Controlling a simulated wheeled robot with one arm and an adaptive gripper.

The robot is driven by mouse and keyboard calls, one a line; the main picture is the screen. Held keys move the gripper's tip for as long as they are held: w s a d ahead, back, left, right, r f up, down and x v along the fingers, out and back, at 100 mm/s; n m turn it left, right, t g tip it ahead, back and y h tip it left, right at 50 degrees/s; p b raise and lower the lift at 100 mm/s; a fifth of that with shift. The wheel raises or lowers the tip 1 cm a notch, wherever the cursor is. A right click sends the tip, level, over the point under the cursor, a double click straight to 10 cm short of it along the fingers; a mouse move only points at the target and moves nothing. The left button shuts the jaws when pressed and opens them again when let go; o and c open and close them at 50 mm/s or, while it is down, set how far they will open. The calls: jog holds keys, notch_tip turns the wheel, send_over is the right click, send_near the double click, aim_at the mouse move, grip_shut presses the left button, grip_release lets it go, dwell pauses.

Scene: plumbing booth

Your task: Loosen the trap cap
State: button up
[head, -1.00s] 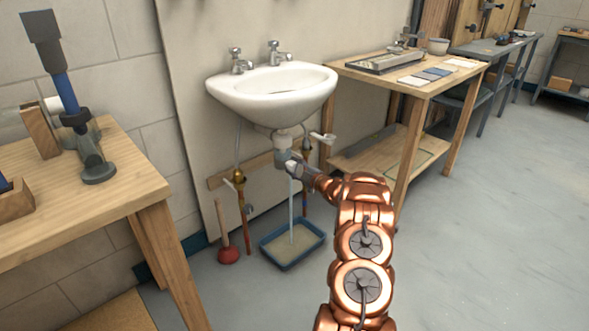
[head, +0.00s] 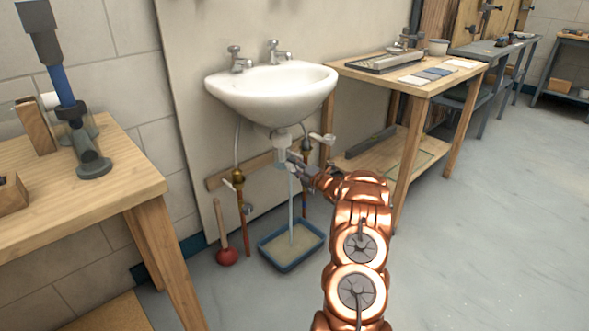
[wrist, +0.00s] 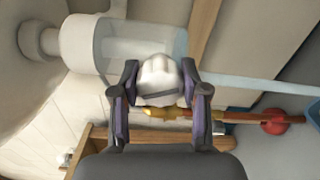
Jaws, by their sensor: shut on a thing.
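The trap (head: 283,148) hangs under the white basin (head: 270,92). In the wrist view it is a clear, pale body (wrist: 125,45) joined to a white pipe. My gripper (head: 297,160) is at the trap's lower part. In the wrist view its two dark fingers (wrist: 158,92) are shut on the white, ribbed trap cap (wrist: 158,76), one finger on each side. The cap is against the trap, and I cannot tell whether its thread is loose. A pale stream (head: 291,210) runs from the trap down to the blue tray (head: 272,266).
Copper supply pipes with brass valves (head: 238,177) flank the trap. A red plunger (head: 227,256) stands left of the tray. A wooden bench (head: 120,185) is at the left, and another table (head: 405,85) stands to the right. The floor at the right is clear.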

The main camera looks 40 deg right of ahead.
jog(key=shift+d+n, duration=0.1)
jog(key=shift+n, duration=0.2)
jog(key=o, duration=1.1)
jog(key=shift+o, duration=0.2)
jog(key=s, duration=1.2)
jog(key=shift+a, duration=0.2)
jog(key=shift+s, duration=0.15)
